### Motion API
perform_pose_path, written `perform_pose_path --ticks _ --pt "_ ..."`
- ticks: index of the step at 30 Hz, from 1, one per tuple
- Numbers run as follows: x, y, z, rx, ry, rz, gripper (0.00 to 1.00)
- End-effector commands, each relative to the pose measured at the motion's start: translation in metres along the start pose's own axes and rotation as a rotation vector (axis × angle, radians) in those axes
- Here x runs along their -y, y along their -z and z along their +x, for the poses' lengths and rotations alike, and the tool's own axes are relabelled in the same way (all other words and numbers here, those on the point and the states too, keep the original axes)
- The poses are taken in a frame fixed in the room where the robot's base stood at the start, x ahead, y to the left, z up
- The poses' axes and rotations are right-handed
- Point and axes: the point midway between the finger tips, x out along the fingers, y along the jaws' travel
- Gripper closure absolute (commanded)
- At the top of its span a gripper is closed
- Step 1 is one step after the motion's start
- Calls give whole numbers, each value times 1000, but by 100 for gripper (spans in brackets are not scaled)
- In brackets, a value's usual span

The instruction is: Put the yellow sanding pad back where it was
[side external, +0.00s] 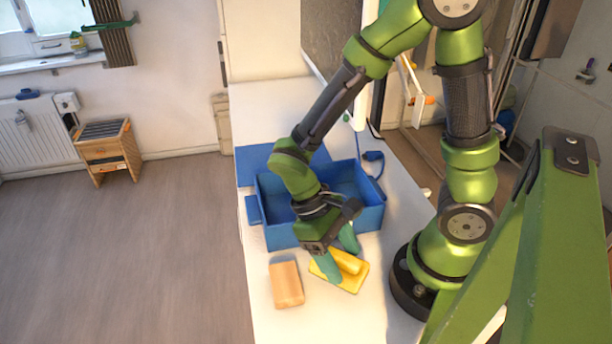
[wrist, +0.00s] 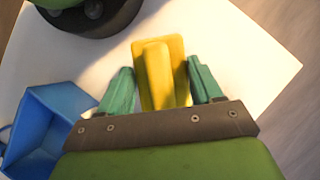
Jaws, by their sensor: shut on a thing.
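The yellow sanding pad (side external: 352,281) is a flat plate with a raised grip along its middle. It is on or just above the white table, in front of the blue box (side external: 283,236). My gripper (side external: 340,262) points down over the pad, with its green fingers on either side of the raised grip, shut on it. In the wrist view the pad (wrist: 163,75) shows between the two fingers (wrist: 160,82), its far end reaching past them. Whether the pad touches the table is hard to tell.
A tan wooden block (side external: 286,284) lies left of the pad, close to it. The blue box is open, with its flap at the back; my arm hides part of its inside. The white table (side external: 330,320) is clear in front, and its left edge is near the block.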

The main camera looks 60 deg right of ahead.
Motion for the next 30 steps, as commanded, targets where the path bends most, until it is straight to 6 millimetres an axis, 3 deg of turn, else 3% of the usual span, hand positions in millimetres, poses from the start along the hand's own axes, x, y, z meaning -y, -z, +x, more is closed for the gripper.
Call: perform_pose_path --ticks 8,20,21,25,30 --pt "0 16 29 2 1 2 68" --pt "0 19 34 0 1 2 68" --pt "0 19 33 -1 1 2 30" --pt "0 19 33 -1 1 2 11" --pt "0 19 33 -1 2 2 9"
